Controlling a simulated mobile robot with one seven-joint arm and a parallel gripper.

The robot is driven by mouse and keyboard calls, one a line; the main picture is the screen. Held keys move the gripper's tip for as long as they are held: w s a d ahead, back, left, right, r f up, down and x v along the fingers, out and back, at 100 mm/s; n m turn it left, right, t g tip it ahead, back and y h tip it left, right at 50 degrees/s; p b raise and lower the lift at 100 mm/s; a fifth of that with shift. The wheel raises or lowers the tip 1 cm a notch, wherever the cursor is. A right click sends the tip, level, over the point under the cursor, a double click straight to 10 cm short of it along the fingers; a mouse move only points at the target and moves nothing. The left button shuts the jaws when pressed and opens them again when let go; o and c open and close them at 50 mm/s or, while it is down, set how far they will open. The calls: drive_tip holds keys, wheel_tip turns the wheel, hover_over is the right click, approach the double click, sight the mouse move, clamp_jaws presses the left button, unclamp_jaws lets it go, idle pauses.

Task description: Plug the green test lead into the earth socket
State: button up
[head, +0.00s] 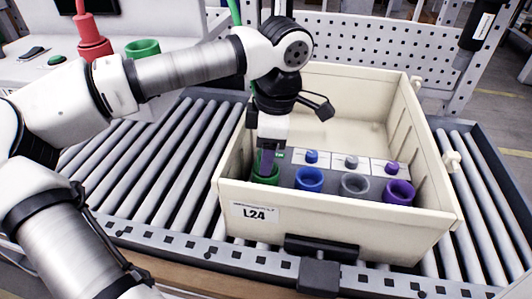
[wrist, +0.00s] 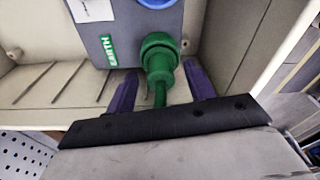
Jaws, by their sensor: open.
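The green test lead (wrist: 160,58) shows in the wrist view as a round green plug at the green earth socket, its stem pointing back between my fingers. It meets the socket face; how deep it sits I cannot tell. The green earth socket (head: 265,178) is leftmost on the grey panel in the head view. A green EARTH label (wrist: 108,50) lies beside it in the wrist view. My gripper (wrist: 160,88) is open, its two purple fingers apart on either side of the lead. In the head view my gripper (head: 268,160) is right over the earth socket and partly hides it.
Blue (head: 310,180), grey (head: 355,185) and purple (head: 400,192) sockets stand to the right. The cream crate (head: 330,222), marked L24, surrounds the panel with high walls close to my gripper. It rests on a roller conveyor (head: 150,165). A perforated board (head: 350,35) stands behind.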

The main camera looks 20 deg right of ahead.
wheel_tip(320, 180, up, 13)
drive_tip(key=d, duration=0.1)
drive_tip(key=shift+s+d+f, duration=0.2)
drive_tip(key=shift+s, duration=0.15)
idle(0.3)
